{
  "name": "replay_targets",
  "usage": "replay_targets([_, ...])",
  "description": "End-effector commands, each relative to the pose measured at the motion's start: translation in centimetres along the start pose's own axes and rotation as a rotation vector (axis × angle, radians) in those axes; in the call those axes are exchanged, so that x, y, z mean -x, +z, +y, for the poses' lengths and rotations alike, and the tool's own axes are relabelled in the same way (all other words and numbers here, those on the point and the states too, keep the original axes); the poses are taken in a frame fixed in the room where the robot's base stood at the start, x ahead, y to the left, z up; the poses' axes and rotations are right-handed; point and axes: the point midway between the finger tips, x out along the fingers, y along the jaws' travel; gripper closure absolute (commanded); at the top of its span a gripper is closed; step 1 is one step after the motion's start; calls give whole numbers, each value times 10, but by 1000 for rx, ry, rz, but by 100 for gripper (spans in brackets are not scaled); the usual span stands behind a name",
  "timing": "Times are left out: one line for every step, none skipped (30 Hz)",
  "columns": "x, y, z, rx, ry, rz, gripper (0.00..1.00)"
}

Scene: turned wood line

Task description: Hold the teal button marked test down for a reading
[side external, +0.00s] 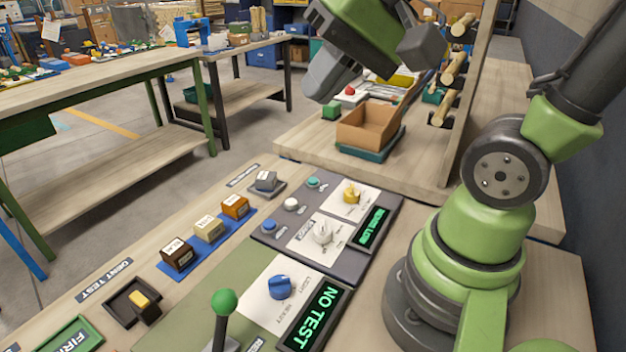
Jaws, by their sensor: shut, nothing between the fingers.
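A small teal button (313,183) sits near the far edge of the dark grey control panel (384,222). Its marking is too small to read. My gripper (318,92) is at the top of the side view, shut and empty, above and apart from the panel. A lit display (319,315) in front reads NO TEST in green. A second green display (371,228) is too small to read surely.
A white button (291,203) and a blue button (269,227) are near the teal one. Yellow (352,192), white (321,234) and blue (281,287) knobs lie to the right and in front. A green-topped lever (223,303) stands in front. A cardboard box (366,128) is behind.

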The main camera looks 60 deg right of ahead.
Motion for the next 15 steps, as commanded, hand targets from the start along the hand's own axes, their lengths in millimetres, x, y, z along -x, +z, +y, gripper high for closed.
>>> replay_targets([-9,-11,0,-84,-10,-21,100])
replay_targets([-14,-18,0,-130,-20,-30,100])
replay_targets([-21,-27,0,-195,-35,-38,100])
replay_targets([-26,-35,0,-244,-46,-43,100])
replay_targets([-32,-42,1,-292,-58,-45,100])
replay_targets([-39,-52,4,-359,-73,-49,100])
replay_targets([-44,-60,6,-410,-84,-49,100])
replay_targets([-50,-68,10,-461,-95,-48,100])
replay_targets([-57,-79,15,-530,-110,-44,100])
replay_targets([-62,-87,20,-580,-120,-40,100])
replay_targets([-68,-96,25,-633,-130,-34,100])
replay_targets([-75,-106,33,-703,-143,-24,100])
replay_targets([-81,-114,40,-755,-152,-16,100])
replay_targets([-86,-122,48,-809,-162,-6,100])
replay_targets([-94,-132,59,-880,-173,8,100])
